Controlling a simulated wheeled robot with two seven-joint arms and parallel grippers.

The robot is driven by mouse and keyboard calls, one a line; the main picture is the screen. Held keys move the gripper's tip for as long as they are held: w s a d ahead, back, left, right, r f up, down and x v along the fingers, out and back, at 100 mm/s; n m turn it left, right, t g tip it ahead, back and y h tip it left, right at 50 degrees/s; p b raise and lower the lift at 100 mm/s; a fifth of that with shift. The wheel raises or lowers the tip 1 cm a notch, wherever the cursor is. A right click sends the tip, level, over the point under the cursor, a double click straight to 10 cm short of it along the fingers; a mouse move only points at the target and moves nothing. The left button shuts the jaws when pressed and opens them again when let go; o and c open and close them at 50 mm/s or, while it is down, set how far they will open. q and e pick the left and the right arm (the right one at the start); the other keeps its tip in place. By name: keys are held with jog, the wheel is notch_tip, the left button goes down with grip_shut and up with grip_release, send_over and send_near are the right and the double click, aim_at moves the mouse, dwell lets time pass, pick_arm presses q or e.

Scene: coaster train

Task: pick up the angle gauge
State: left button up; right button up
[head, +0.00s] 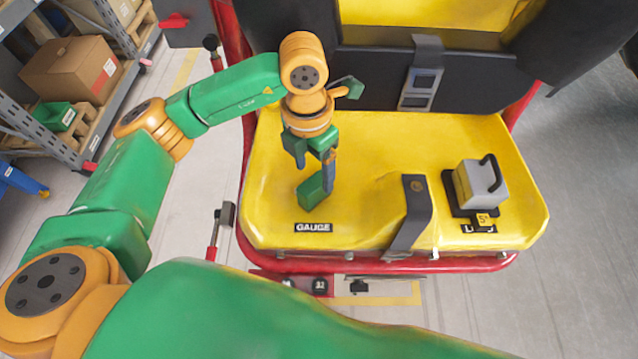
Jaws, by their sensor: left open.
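What looks like the angle gauge is a small green block (311,193) on the yellow seat, behind the "GAUGE" label. A slim blue upright part (329,174) stands at its right side; I cannot tell whether it belongs to the gauge or to my finger. My left gripper (314,160) points down just above the block, open, with its fingers apart. The fingers partly hide what lies between them, and contact cannot be made out. My right gripper is out of view.
The yellow seat (370,150) has a red rim and a black backrest behind. A grey block with a black handle (480,185) stands at the right. A dark strap (410,215) crosses the seat's front middle. Shelves with a cardboard box (70,70) stand at upper left.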

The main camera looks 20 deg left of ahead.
aim_at(313, 184)
pick_arm(q)
jog(key=f+p, duration=0.1)
jog(key=f, duration=0.1)
jog(key=f+p, duration=0.1)
jog(key=shift+s+f+p, duration=0.3)
jog(key=shift+p, duration=0.05)
notch_tip(313, 184, down, 3)
jog(key=shift+w+f, duration=0.1)
grip_shut()
